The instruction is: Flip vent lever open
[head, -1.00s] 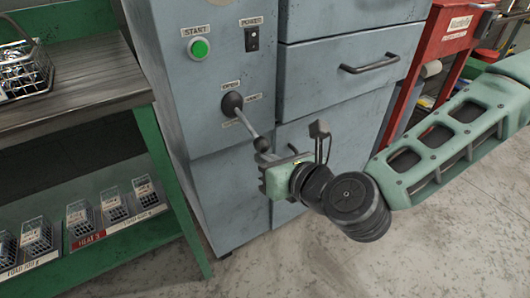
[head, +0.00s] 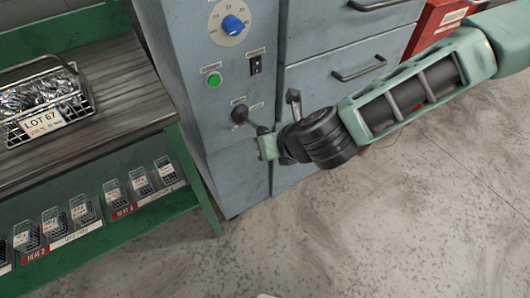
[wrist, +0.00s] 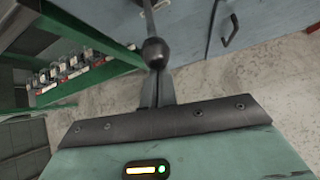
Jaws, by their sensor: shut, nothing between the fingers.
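The vent lever (head: 239,115) is a dark round pivot on the grey cabinet front, with a thin rod ending in a ball knob. In the head view the rod slants down and right to my gripper. In the wrist view the ball knob (wrist: 155,52) sits just beyond my fingertips, with the rod running up behind it. My gripper (wrist: 157,74) is shut, its fingers together and holding nothing. The tips are at or very near the knob; I cannot tell if they touch. In the head view my green gripper (head: 268,147) partly hides the lever's end.
The cabinet has a blue dial (head: 233,25), a green start button (head: 214,80) and a black power switch (head: 256,65) above the lever. A green workbench (head: 100,125) holds a wire basket (head: 45,105). Floor in front is clear.

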